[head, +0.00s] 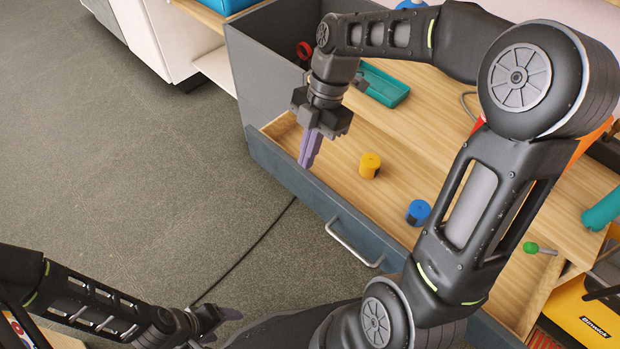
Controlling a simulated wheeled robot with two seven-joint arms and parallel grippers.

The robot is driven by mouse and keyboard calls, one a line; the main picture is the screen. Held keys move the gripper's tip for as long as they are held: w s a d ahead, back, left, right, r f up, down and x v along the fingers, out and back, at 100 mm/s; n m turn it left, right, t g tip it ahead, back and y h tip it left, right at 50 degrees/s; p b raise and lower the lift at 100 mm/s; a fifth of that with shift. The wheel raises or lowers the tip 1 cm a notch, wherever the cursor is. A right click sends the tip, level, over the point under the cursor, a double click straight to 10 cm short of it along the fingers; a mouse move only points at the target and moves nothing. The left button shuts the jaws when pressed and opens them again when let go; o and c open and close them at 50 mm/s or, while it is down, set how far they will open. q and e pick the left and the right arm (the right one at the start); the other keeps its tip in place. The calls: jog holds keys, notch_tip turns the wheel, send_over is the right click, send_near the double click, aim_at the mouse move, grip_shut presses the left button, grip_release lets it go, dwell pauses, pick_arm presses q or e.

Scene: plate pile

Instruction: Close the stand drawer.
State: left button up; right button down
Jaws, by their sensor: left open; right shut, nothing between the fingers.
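The stand drawer (290,172) is pulled out. Its blue-grey front carries a metal bar handle (352,243). My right gripper (308,158) points down, shut and empty, just over the inner side of the drawer front near its left end. I cannot tell whether its fingertips touch the drawer. The stand (245,75) has a grey side panel and wooden surfaces. My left gripper (228,314) is low at the bottom left, open and empty, apart from the drawer. My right arm hides the right part of the drawer front.
A yellow cylinder (370,166) and a blue cylinder (418,212) stand on the wood behind the drawer front. A teal tray (384,84) lies farther back. A green-tipped item (531,248) and a yellow case (585,315) are at right. Floor (120,160) at left is mostly clear.

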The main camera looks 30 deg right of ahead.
aim_at(311, 179)
notch_tip(311, 179, down, 10)
jog(key=b, duration=0.3)
jog(key=shift+r, duration=0.2)
pick_arm(q)
notch_tip(311, 179, down, 3)
jog(key=shift+r, duration=0.1)
pick_arm(e)
jog(key=shift+w+d, duration=0.1)
jog(key=shift+d, duration=0.25)
